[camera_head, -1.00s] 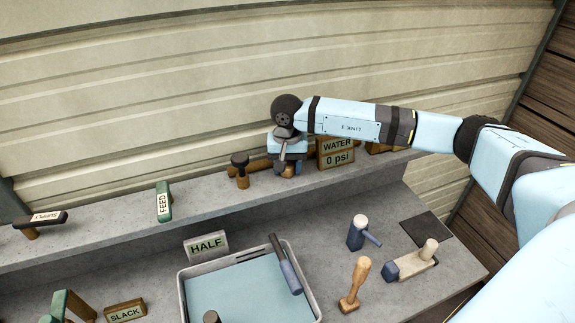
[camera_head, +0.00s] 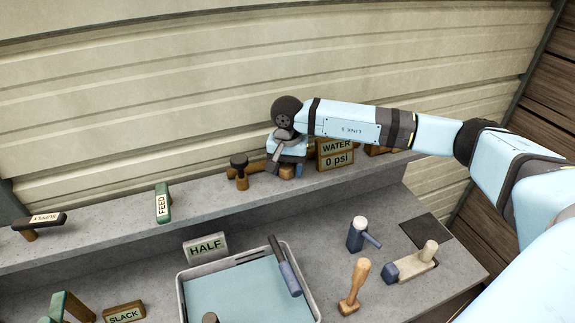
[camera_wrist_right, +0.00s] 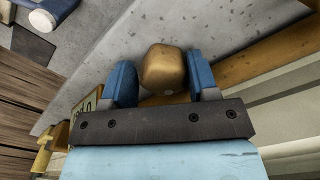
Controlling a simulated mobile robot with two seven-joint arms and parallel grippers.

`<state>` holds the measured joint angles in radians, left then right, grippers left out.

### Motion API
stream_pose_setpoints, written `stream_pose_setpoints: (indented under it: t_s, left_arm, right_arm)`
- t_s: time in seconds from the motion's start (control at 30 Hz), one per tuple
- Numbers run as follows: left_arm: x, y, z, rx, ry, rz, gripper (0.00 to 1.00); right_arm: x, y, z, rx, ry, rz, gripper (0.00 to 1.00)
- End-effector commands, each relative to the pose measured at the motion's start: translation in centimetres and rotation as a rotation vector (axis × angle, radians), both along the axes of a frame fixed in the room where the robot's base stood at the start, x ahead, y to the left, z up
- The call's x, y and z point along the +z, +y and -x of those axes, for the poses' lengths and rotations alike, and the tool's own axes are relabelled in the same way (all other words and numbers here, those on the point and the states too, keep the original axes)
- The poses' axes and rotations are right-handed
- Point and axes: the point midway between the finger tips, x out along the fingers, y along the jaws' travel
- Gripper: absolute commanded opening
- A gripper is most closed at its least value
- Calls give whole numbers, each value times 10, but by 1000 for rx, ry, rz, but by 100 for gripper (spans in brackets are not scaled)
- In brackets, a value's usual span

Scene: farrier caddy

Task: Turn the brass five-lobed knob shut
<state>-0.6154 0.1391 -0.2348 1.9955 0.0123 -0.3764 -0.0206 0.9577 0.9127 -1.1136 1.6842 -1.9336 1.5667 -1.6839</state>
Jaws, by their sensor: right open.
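The brass knob (camera_wrist_right: 163,70) sits between the two blue fingers of my right gripper (camera_wrist_right: 163,82) in the right wrist view. It looks rounded and blocky there; I cannot count its lobes. The gripper is open around it, with a gap at the left finger; contact at the right finger is unclear. In the head view my right gripper (camera_head: 284,168) points down at the shelf, just left of the WATER 0 psi sign (camera_head: 336,154), and mostly hides the knob. My left gripper is not in view.
A brown pipe with an upright dark-topped fitting (camera_head: 239,168) stands left of the gripper. The FEED tag (camera_head: 163,203) is farther left on the raised shelf (camera_head: 110,226). Below are a grey tray (camera_head: 181,296), a HALF sign (camera_head: 206,246) and several hammer-like tools. The wall is close behind.

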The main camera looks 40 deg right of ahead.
Motion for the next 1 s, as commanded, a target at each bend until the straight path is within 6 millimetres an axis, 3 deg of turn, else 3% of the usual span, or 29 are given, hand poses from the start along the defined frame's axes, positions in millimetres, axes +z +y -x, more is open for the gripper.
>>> stream_pose_setpoints:
  t_s: [0.27,0.8,1.0]
  left_arm:
    - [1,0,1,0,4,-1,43]
    - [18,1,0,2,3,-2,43]
    - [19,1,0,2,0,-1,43]
  right_arm:
    - [9,2,-2,1,-9,-5,63]
    - [51,1,-2,1,-7,-3,63]
    - [52,1,-1,1,-4,-3,63]
